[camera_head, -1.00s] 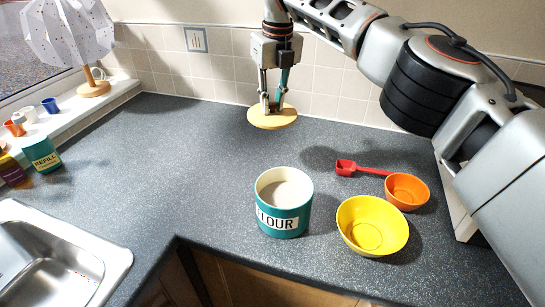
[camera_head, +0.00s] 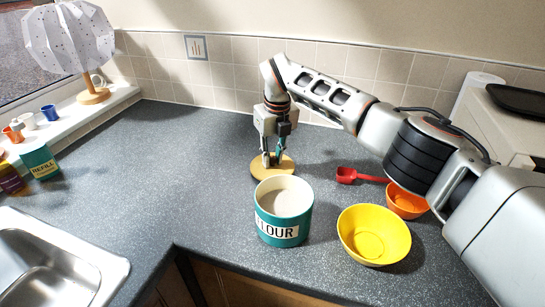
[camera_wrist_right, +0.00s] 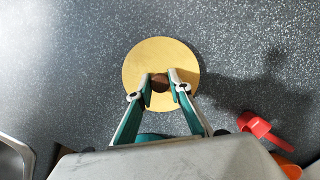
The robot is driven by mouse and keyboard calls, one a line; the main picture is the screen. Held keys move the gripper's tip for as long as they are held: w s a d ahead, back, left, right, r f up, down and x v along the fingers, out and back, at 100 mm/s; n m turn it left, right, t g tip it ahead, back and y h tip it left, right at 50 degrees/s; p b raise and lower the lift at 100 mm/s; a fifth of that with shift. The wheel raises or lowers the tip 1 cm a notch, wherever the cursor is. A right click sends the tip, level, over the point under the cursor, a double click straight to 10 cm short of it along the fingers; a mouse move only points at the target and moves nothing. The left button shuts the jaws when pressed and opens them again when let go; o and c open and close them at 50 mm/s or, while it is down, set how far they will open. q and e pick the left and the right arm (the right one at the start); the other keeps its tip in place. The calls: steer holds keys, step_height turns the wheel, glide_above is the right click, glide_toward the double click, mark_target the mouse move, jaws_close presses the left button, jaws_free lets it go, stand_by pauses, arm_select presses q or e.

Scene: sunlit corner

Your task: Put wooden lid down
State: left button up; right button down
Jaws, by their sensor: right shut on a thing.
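The wooden lid (camera_head: 260,168) is a round, light-wood disc just behind the flour canister in the head view. It lies flat, at or very near the worktop; I cannot tell if it touches. My right gripper (camera_head: 272,160) points down at the lid's middle. In the right wrist view, the lid (camera_wrist_right: 160,52) sits beneath the fingers, and the gripper (camera_wrist_right: 160,84) is shut on its dark brown knob (camera_wrist_right: 160,82). The teal flour canister (camera_head: 284,212) stands open and upright with pale contents. My left gripper is not in view.
A yellow bowl (camera_head: 374,235), an orange bowl (camera_head: 405,203) and a red scoop (camera_head: 358,176) are right of the canister. A sink (camera_head: 60,262) is at front left. A refill tub (camera_head: 40,162) stands at far left.

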mark_target(275, 169)
steer(key=shift+f, duration=0.1)
steer(key=c, duration=1.8)
jaws_free()
steer(key=shift+c, duration=0.2)
step_height(275, 169, up, 12)
steer(key=s, duration=0.1)
steer(key=shift+s+d, duration=0.25)
steer(key=shift+d, duration=0.1)
